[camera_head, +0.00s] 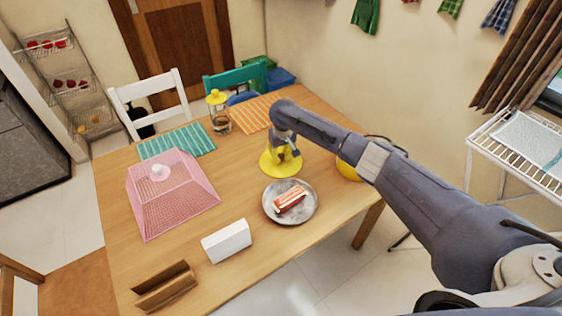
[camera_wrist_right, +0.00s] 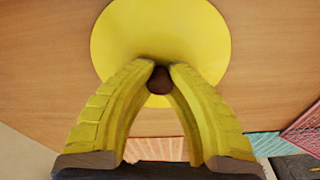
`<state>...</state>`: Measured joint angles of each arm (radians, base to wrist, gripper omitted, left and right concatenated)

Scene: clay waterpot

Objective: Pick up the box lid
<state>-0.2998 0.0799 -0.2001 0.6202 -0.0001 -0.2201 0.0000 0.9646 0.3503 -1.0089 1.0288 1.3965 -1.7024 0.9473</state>
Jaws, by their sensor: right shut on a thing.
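The lid is a round yellow disc (camera_head: 268,167) with a small brown knob, near the right side of the wooden table. It fills the top of the right wrist view (camera_wrist_right: 160,30). My right gripper (camera_head: 284,156) is over the lid and points down. In the wrist view its two yellow fingers (camera_wrist_right: 160,78) are shut on the brown knob at the lid's middle. I cannot tell whether the lid touches the table or is slightly above it. A yellow container (camera_head: 347,169) stands at the table's right edge, partly hidden by my right arm. My left gripper is not in view.
A metal plate (camera_head: 270,212) with a slice of cake (camera_head: 290,199) is in front of the lid. A pink mesh cover (camera_head: 180,205), white box (camera_head: 227,242), wooden holder (camera_head: 165,288) and glass jar (camera_head: 219,118) stand further left. Striped placemats (camera_head: 178,143) lie towards the back.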

